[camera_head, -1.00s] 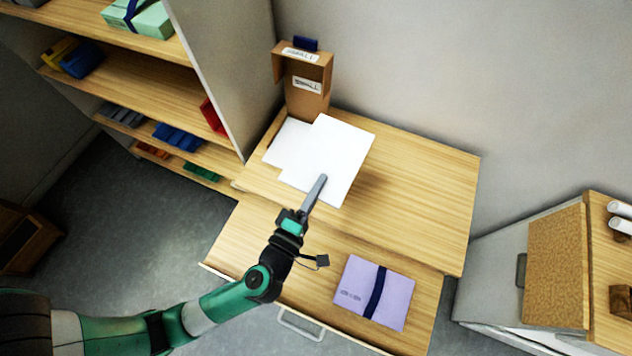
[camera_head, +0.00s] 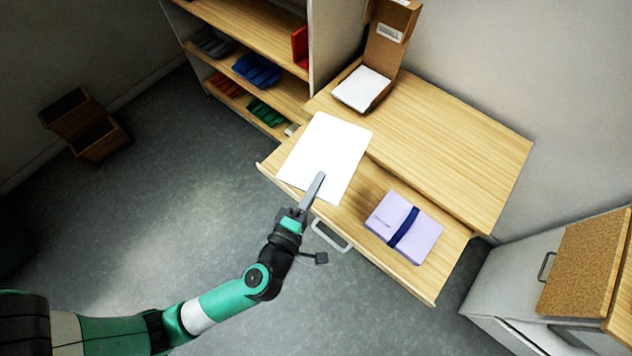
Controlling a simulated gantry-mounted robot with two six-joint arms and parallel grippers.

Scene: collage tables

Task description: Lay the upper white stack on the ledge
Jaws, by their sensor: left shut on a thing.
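My left gripper (camera_head: 317,184) is shut on the near edge of a white paper stack (camera_head: 328,150). The stack looks roughly flat and appears over the left end of the lower, pull-out wooden ledge (camera_head: 442,266); I cannot tell whether it touches the ledge. A second white stack (camera_head: 362,88) lies in the open cardboard box (camera_head: 391,40) on the upper desk top, apart from the held one. My right gripper is not in view.
A lilac bundle with a dark blue band (camera_head: 404,228) lies on the ledge, right of the held stack. The upper desk top (camera_head: 450,135) is mostly clear. A shelf with coloured items (camera_head: 257,70) stands at the back left, a cork-fronted cabinet (camera_head: 585,262) at the right.

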